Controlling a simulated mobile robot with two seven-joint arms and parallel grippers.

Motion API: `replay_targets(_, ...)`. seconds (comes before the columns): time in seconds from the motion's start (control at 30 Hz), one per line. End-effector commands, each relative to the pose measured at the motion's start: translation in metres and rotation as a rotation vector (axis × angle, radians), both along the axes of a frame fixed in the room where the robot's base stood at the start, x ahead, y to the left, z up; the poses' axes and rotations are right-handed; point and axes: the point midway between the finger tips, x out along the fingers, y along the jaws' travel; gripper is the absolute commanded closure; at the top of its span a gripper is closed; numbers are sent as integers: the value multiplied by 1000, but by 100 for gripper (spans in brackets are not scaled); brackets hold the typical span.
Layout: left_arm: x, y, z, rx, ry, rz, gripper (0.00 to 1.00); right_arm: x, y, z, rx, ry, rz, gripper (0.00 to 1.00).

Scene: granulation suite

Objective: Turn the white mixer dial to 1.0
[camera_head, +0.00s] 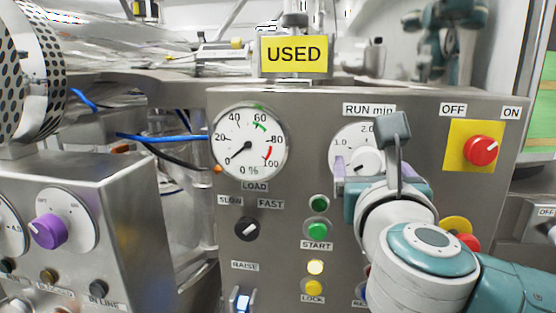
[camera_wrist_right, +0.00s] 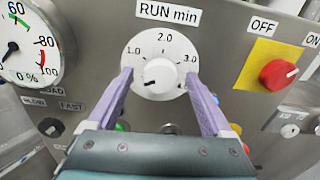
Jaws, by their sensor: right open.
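The white mixer dial (camera_head: 367,160) sits under the RUN min label on the steel panel. It also shows in the right wrist view (camera_wrist_right: 160,74), a white knob on a round plate marked 1.0, 2.0 and 3.0. The knob's dark mark points to the lower left, below the 1.0. My right gripper (camera_wrist_right: 159,78) is open. Its two lavender fingers stand on either side of the knob, apart from it, over the plate's lower edges. In the head view my right gripper (camera_head: 370,166) and wrist hide the plate's lower right. My left gripper is not in view.
A red OFF/ON switch (camera_head: 481,150) on a yellow plate is to the right. A LOAD gauge (camera_head: 250,143) and a black SLOW/FAST knob (camera_head: 246,229) are to the left. A green START button (camera_head: 317,231) is below left. A purple knob (camera_head: 48,231) is on the left panel.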

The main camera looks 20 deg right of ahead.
Motion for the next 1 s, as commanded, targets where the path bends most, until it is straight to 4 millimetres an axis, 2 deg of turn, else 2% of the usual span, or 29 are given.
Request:
replay_targets(0.07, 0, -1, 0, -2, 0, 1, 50, 0, 0, 0, 0, 0, 0, 19)
replay_targets(0.77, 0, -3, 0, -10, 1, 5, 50, 0, 0, 0, 0, 0, 0, 98)
replay_targets(1.0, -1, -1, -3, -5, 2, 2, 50, -1, 1, -1, 14, -6, -1, 100)
